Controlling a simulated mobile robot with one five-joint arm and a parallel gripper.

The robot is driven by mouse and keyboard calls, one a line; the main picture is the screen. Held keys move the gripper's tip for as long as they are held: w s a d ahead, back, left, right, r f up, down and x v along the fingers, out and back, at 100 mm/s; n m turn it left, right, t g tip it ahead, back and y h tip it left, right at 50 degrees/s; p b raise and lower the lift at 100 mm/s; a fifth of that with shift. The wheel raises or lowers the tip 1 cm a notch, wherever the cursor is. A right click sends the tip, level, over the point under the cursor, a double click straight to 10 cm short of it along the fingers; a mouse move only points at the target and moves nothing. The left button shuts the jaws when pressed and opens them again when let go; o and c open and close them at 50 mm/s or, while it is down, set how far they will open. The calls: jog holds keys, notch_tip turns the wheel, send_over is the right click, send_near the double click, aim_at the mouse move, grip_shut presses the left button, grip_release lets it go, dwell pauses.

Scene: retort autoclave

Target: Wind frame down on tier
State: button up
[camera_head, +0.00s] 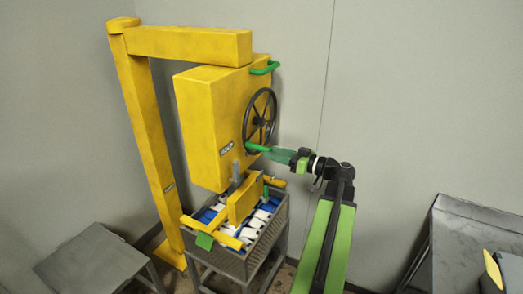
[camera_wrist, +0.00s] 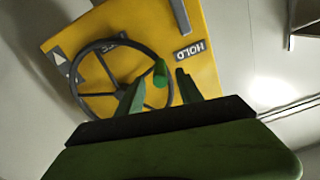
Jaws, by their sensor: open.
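A black handwheel (camera_head: 260,120) is on the side of a yellow hoist box (camera_head: 203,130). Its green crank handle (camera_head: 256,147) is at the lower part of the wheel. My gripper (camera_head: 272,153) is at this handle; in the wrist view the handle (camera_wrist: 160,73) stands between the two open fingers. A yellow frame (camera_head: 242,203) hangs under the box on a grey stem (camera_head: 236,172). It is low over a grey basket (camera_head: 235,265) with a tier of blue and white items (camera_head: 252,226). I cannot tell whether the frame touches them.
A yellow post (camera_head: 150,150) with a top beam (camera_head: 190,44) carries the box. A grey table (camera_head: 90,262) is at lower left, and a grey bench (camera_head: 480,235) at right.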

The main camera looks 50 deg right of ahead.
aim_at(262, 149)
jog(key=x, duration=0.5)
jog(key=shift+w+a, duration=0.15)
jog(key=shift+w, duration=0.2)
jog(key=shift+c, duration=0.4)
grip_shut()
dwell(0.6)
